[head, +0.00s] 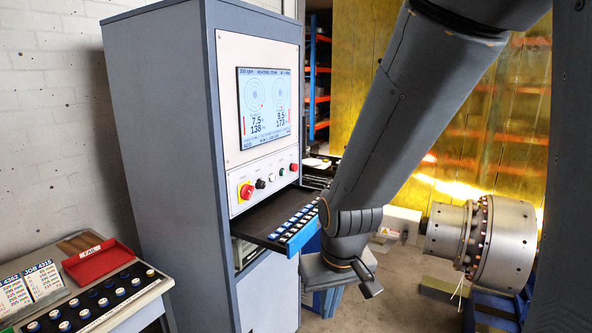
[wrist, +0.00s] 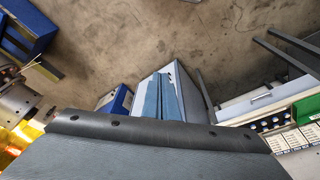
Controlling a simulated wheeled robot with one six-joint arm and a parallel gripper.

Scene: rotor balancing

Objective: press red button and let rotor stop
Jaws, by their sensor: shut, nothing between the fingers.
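The control panel on the grey cabinet (head: 165,110) has a large red knob on a yellow plate (head: 246,191) at its left end. A smaller red button (head: 293,167) is at its right end, beside a green one (head: 282,171). The screen (head: 264,105) is lit with two round dials and figures, including 7.5 and 9.5. The metal rotor (head: 500,243) is at the right; I cannot tell whether it is turning. My gripper (head: 371,289) hangs below my wrist, shut and empty, apart from the panel and rotor. I cannot make out its fingers in the wrist view.
A dark drawer (head: 262,222) with small blue-and-white pieces juts out below the panel. A red FAIL tray (head: 97,262) and job cards (head: 42,281) lie on the bench at lower left. A green tray (wrist: 308,108) shows in the wrist view. Bare floor (wrist: 170,35) lies beyond.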

